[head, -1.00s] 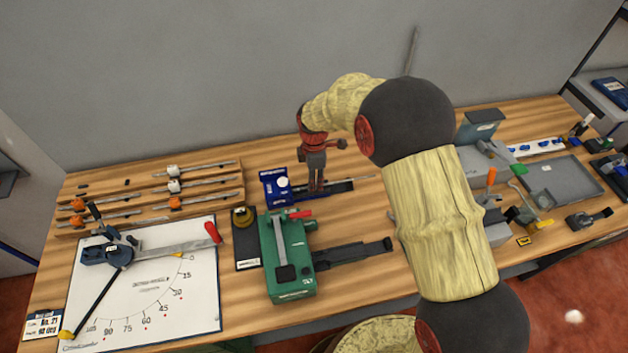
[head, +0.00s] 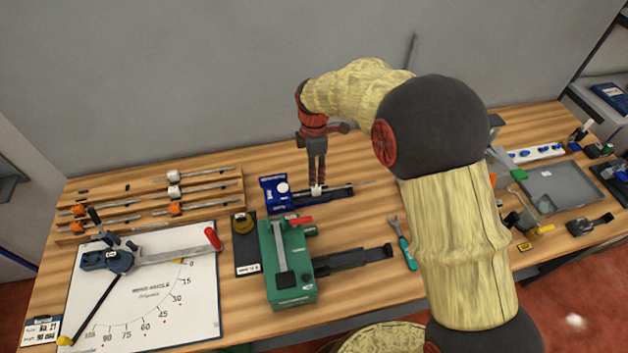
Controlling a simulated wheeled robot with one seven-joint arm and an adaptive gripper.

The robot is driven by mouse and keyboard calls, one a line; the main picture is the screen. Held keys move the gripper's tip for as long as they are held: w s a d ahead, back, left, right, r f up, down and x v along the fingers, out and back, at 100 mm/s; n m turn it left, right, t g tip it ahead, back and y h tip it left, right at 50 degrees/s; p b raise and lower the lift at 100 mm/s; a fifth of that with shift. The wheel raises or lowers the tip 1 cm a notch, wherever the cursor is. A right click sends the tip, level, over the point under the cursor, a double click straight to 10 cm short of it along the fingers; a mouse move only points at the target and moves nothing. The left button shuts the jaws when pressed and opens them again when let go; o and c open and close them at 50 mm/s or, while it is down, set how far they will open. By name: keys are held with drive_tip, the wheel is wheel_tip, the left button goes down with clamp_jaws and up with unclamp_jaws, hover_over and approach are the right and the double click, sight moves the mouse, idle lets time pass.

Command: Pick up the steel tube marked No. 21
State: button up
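Several thin steel tubes lie on the stepped wooden rack (head: 150,203) at the left, with white tags (head: 173,177) and orange tags (head: 79,210). Their numbers are too small to read. Another thin steel tube (head: 362,183) lies along the blue-ended fixture (head: 276,194) at the middle back, with a small white piece (head: 317,190) on it. A card (head: 42,329) at the front left seems to read No. 21 and 90 deg. My gripper (head: 317,180) points down just above that white piece. Whether its fingers touch anything, or are open or shut, is unclear.
A green device (head: 288,262) stands in front of the fixture. A bending tool (head: 120,260) lies on the white angle sheet (head: 190,310). A teal-handled wrench (head: 405,249) and grey tray (head: 560,185) lie to the right. My arm hides part of the right bench.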

drive_tip(key=shift+r, duration=1.85)
drive_tip(key=s+d+r+m+t+b, duration=0.2)
drive_tip(key=s+d+r+m, duration=0.2)
drive_tip(key=s, duration=0.6)
drive_tip(key=s+d+r+m+t+b, duration=0.1)
drive_tip(key=s+d+r+m+b, duration=0.1)
drive_tip(key=s+d+r+m, duration=0.2)
drive_tip(key=s+d+r+m+t+b, duration=0.2)
drive_tip(key=s+d+r+m, duration=0.2)
drive_tip(key=s+d+m, duration=0.5)
drive_tip(key=s+m, duration=0.3)
drive_tip(key=s, duration=0.3)
drive_tip(key=shift+s+d+t, duration=0.15)
drive_tip(key=shift+s+t, duration=0.15)
